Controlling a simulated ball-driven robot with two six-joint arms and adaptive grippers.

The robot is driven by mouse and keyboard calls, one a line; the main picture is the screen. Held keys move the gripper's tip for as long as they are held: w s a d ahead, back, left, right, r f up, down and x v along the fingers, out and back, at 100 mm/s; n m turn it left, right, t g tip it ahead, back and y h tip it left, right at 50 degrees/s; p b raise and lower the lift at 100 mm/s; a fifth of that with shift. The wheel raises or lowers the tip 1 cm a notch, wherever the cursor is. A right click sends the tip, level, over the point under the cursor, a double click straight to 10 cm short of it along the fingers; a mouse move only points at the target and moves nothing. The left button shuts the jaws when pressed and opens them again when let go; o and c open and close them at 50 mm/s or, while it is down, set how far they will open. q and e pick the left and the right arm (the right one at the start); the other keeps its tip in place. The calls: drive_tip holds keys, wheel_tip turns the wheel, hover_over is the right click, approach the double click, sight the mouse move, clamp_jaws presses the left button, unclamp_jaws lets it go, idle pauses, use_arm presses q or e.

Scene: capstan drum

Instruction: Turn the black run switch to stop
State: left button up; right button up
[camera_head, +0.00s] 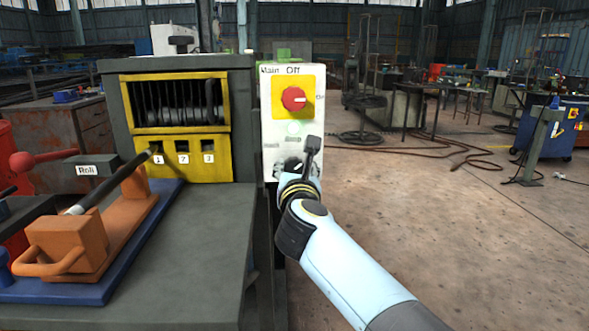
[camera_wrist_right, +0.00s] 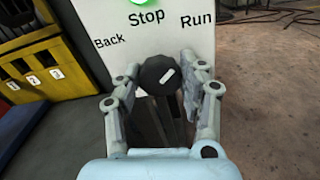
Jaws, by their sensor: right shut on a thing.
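The black run switch (camera_wrist_right: 160,76) is a round knob on the white control box, under the labels Back, Stop and Run. Its white mark slants up and right, toward the Run side. My right gripper (camera_wrist_right: 162,82) has a finger on each side of the knob and is shut on it. In the head view my right gripper (camera_head: 294,168) is at the lower part of the control box (camera_head: 269,140), with the arm hiding most of the switch. My left gripper is not in view.
A red main switch (camera_head: 294,98) on a yellow plate is above, on the same box. Left of it stand a yellow-framed drum housing (camera_head: 182,82) and a grey bench (camera_head: 200,255) with an orange lever block (camera_head: 70,240) on a blue base. Open floor lies to the right.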

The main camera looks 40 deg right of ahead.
drive_tip(key=shift+r+n+p, duration=0.2)
drive_tip(key=shift+n+p, duration=1.75)
drive_tip(key=shift+n, duration=0.15)
drive_tip(key=n+p, duration=0.2)
drive_tip(key=n, duration=0.1)
drive_tip(key=shift+w+a+f+n+p, duration=0.1)
drive_tip(key=shift+n+p, duration=0.3)
drive_tip(key=shift+n, duration=0.2)
drive_tip(key=shift+f+n+p, duration=0.1)
drive_tip(key=shift+n+p, duration=0.3)
drive_tip(key=shift+n, duration=0.2)
drive_tip(key=o, duration=1.2)
drive_tip(key=shift+c, duration=0.2)
